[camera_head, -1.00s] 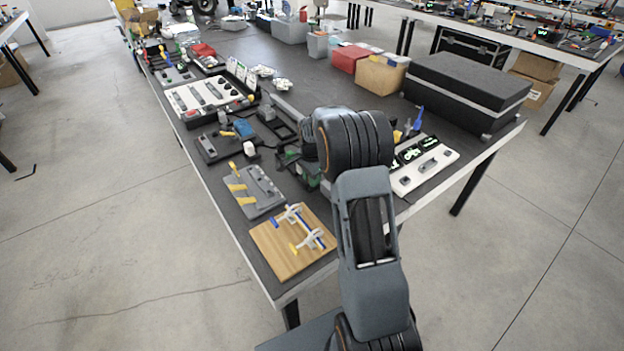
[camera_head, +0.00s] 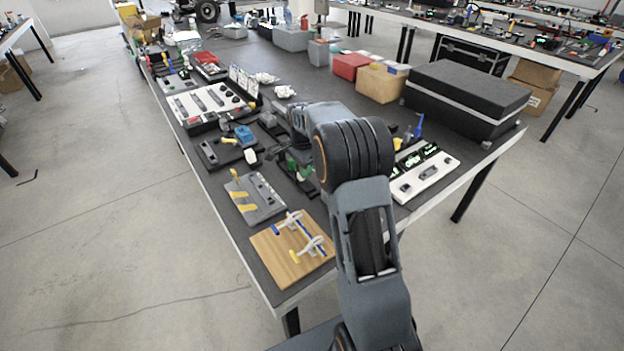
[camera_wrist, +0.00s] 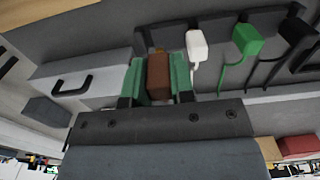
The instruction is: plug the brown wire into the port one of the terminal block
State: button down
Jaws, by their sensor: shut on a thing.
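In the wrist view my gripper (camera_wrist: 157,82), with green finger pads, is closed around a brown block-shaped plug (camera_wrist: 158,66), which I take for the end of the brown wire. Its wire does not show. To the right of it, white (camera_wrist: 197,44), green (camera_wrist: 247,40) and black (camera_wrist: 295,32) plugs sit along a dark rack (camera_wrist: 225,22), with wires on the latter ones. In the head view my arm covers my fingertips and the brown plug. I cannot make out the terminal block or its port one for certain in either view.
A pale box with a black handle (camera_wrist: 72,84) is left of my gripper in the wrist view. On the table, a wooden board with clamps (camera_head: 292,262), a grey panel (camera_head: 258,200), a white panel (camera_head: 425,172) and a black case (camera_head: 465,95) surround my arm.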

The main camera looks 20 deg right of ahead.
jog(key=w+a+r+p, duration=0.1)
jog(key=w+a+r, duration=0.5)
jog(key=a, duration=0.3)
jog(key=shift+r+p, duration=0.3)
jog(key=shift+w+a, duration=0.1)
jog(key=w+a+f+p, duration=0.3)
jog(key=w+a+p, duration=0.2)
jog(key=p, duration=0.3)
jog(key=shift+w+f, duration=0.25)
jog(key=shift+f, duration=0.05)
jog(key=shift+r+p, duration=0.1)
jog(key=shift+p, duration=0.2)
